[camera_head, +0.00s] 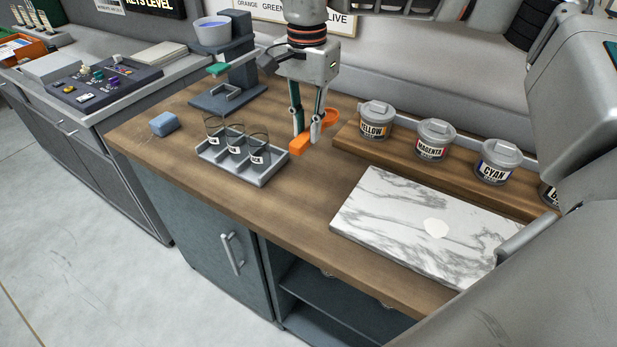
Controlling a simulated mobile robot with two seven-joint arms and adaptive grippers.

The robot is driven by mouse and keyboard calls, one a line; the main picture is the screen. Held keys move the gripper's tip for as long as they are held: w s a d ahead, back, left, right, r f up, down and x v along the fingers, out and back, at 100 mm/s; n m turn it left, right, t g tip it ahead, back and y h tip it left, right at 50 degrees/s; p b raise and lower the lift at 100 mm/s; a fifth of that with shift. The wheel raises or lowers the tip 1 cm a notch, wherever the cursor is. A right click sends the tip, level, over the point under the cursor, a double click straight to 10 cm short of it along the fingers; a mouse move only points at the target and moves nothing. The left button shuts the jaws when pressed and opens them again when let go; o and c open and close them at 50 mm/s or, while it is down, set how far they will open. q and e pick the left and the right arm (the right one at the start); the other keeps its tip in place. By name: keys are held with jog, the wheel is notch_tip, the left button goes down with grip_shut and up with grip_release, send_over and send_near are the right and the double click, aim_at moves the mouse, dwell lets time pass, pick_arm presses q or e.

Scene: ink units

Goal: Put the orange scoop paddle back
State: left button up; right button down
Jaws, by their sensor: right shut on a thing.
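The orange scoop paddle (299,148) is low over the wooden counter, with its round end (331,117) behind the fingers. My right gripper (307,139) points down and is shut on the orange scoop paddle. I cannot tell whether the paddle touches the counter. It is just right of a grey tray (270,177) and left of the wooden riser. My left gripper is not in view.
The grey tray holds several small clear cups. A wooden riser (400,152) carries lidded jars, including a magenta one (435,139). A marble slab (385,215) lies in front. A dark stand (236,55) with a bowl (213,33) and a blue sponge (164,124) are left.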

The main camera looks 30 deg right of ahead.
aim_at(307, 190)
notch_tip(307, 190, down, 15)
jog(key=shift+r, duration=0.1)
dwell(0.4)
jog(key=c, duration=1.9)
grip_release()
notch_tip(307, 190, up, 12)
